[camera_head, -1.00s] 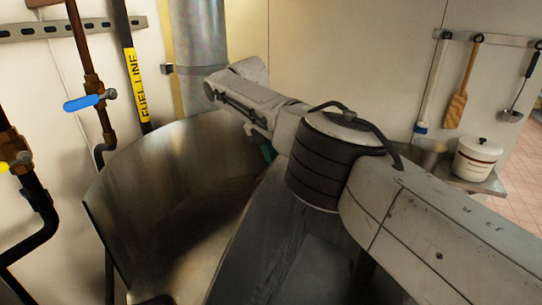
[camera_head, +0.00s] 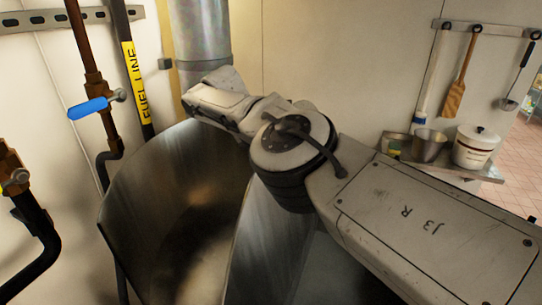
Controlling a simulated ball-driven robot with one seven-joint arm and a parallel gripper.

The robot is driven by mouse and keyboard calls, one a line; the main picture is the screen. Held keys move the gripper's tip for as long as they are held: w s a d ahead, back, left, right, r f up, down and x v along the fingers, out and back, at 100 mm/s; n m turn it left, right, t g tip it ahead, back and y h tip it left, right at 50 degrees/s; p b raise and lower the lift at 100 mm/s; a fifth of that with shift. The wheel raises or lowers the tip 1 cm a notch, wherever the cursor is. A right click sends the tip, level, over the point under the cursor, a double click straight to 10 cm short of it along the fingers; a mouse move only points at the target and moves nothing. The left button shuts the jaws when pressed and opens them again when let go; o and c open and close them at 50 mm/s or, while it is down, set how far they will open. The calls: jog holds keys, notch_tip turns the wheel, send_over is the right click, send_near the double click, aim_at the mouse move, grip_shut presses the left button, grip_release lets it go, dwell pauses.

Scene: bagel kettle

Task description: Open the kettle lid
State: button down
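The large steel kettle (camera_head: 150,200) fills the left and lower middle of the head view. I see a tall curved metal wall around a shaded hollow, with a brownish sheen low inside. A flat steel panel (camera_head: 270,240) slants up at its right, partly behind my arm. I cannot tell which of these metal parts is the lid, or how far it is open. My arm reaches from the lower right to over the kettle's back rim. The fingers of my gripper do not show; they are hidden beyond or beneath the arm.
A pipe with a blue valve handle (camera_head: 88,108) and a black fuel line (camera_head: 140,85) stand at left. A steel flue (camera_head: 203,40) rises behind the kettle. At right, a shelf holds a white crock (camera_head: 475,148) and metal cup (camera_head: 429,146) under hanging utensils.

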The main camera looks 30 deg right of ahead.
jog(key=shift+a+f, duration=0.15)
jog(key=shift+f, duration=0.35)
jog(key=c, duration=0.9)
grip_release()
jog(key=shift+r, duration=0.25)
